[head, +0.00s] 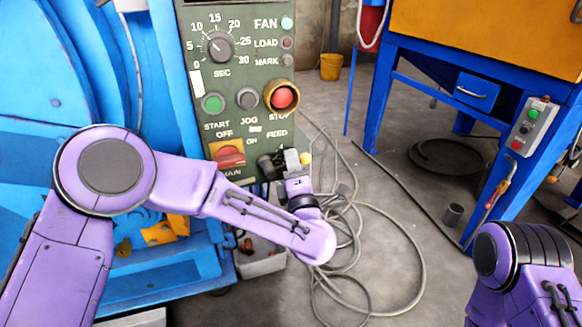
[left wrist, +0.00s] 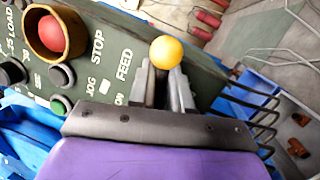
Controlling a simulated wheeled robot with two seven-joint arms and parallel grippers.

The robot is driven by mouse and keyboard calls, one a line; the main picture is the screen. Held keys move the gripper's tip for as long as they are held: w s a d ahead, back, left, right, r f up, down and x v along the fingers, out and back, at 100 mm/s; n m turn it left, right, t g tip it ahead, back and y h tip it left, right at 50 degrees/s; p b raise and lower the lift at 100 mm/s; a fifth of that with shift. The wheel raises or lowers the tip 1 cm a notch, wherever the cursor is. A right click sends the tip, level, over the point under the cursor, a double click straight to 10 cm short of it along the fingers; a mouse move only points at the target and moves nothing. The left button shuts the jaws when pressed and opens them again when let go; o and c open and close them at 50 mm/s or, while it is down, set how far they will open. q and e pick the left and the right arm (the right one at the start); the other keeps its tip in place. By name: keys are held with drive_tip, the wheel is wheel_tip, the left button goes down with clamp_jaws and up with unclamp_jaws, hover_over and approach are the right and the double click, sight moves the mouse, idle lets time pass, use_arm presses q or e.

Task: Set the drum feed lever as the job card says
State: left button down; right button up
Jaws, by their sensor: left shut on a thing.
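The feed lever shows as a yellow ball knob (head: 305,158) at the lower right of the green control panel (head: 262,85), below the word FEED. My left gripper (head: 284,163) is at the lever. In the left wrist view the yellow knob (left wrist: 166,53) sits at the fingertips, and my left gripper (left wrist: 164,85) is shut on the lever just below the knob. The fingers hide the lever's stem and pivot, so I cannot tell its setting. I cannot make out a readable job card. My right arm is at the lower right; its gripper is out of view.
The panel carries a timer dial (head: 218,47), a green start button (head: 213,103), a red stop button (head: 283,97) and a red main switch (head: 230,156) close to my left gripper. Loose cable (head: 420,260) lies on the floor. A blue-framed cabinet (head: 480,90) stands right.

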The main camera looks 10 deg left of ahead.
use_arm(q)
drive_tip(key=shift+r+n, duration=0.25)
drive_tip(key=shift+n, duration=0.05)
use_arm(e)
drive_tip(key=shift+s, duration=0.1)
use_arm(q)
drive_tip(key=c, duration=1.2)
unclamp_jaws()
drive_tip(key=shift+f, duration=0.1)
drive_tip(key=p+v, duration=0.2)
drive_tip(key=v, duration=0.8)
drive_tip(key=shift+s+d+f+p, duration=0.1)
drive_tip(key=shift+s+p, duration=0.05)
drive_tip(key=shift+p, duration=0.15)
use_arm(e)
drive_tip(key=r, duration=0.1)
drive_tip(key=w+m, duration=0.1)
drive_tip(key=r+t, duration=0.1)
drive_tip(key=shift+w+d+r+h, duration=0.25)
drive_tip(key=shift+w+r+h, duration=0.05)
drive_tip(key=shift+r+h, duration=0.1)
